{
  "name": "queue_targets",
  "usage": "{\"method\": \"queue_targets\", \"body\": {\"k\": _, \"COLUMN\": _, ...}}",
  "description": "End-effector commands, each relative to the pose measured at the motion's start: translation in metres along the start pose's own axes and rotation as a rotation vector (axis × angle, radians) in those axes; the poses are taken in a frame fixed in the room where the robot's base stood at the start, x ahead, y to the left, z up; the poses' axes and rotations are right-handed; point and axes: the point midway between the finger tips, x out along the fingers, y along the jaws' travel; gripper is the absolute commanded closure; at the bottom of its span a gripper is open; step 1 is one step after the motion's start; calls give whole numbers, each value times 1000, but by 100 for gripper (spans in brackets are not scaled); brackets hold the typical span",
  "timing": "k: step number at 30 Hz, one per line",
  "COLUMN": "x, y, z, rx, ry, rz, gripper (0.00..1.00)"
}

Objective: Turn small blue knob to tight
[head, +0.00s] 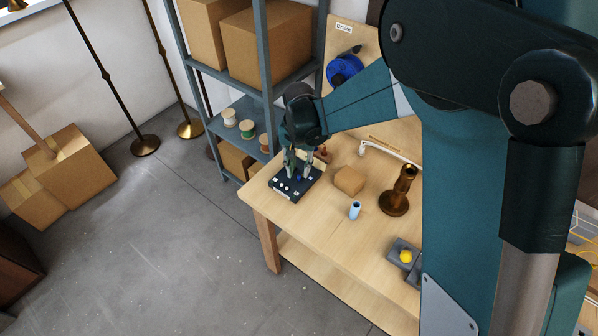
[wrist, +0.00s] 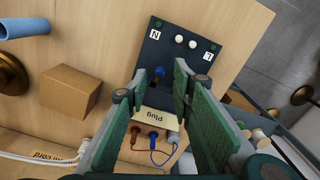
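A dark terminal board (wrist: 160,48) lies on the bench, marked N and L at its far corners in the wrist view. A small blue knob (wrist: 158,72) stands on it, near the gap between my fingertips. Another blue piece (wrist: 153,134), with a blue wire, sits beyond the Plug label (wrist: 158,116), beside a brown piece (wrist: 136,130) and a grey one (wrist: 173,137). My gripper (wrist: 155,88) is open above the board, its green-padded fingers apart. I cannot tell whether a finger touches the blue knob. In the head view, my gripper (head: 298,165) hides part of the board (head: 284,194).
A cardboard box (head: 349,180), a light blue cylinder (head: 355,210) and a brass lamp base (head: 396,201) stand near the board on the bench. A grey tray (head: 398,245) with a yellow ball lies farther along. Shelves (head: 264,60) stand behind the bench.

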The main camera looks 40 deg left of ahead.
Motion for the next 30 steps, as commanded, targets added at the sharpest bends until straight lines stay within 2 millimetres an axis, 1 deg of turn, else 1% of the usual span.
{"method": "queue_targets", "body": {"k": 1, "x": -8, "y": 0, "z": 0, "rx": 0, "ry": 0, "rz": 0, "gripper": 76}}
{"method": "queue_targets", "body": {"k": 12, "x": -62, "y": 0, "z": 0, "rx": 0, "ry": 0, "rz": 0, "gripper": 76}}
{"method": "queue_targets", "body": {"k": 18, "x": -84, "y": 0, "z": 0, "rx": 0, "ry": 0, "rz": 0, "gripper": 76}}
{"method": "queue_targets", "body": {"k": 24, "x": -92, "y": 0, "z": 0, "rx": 0, "ry": 0, "rz": 0, "gripper": 76}}
{"method": "queue_targets", "body": {"k": 30, "x": -93, "y": 0, "z": 0, "rx": 0, "ry": 0, "rz": 0, "gripper": 76}}
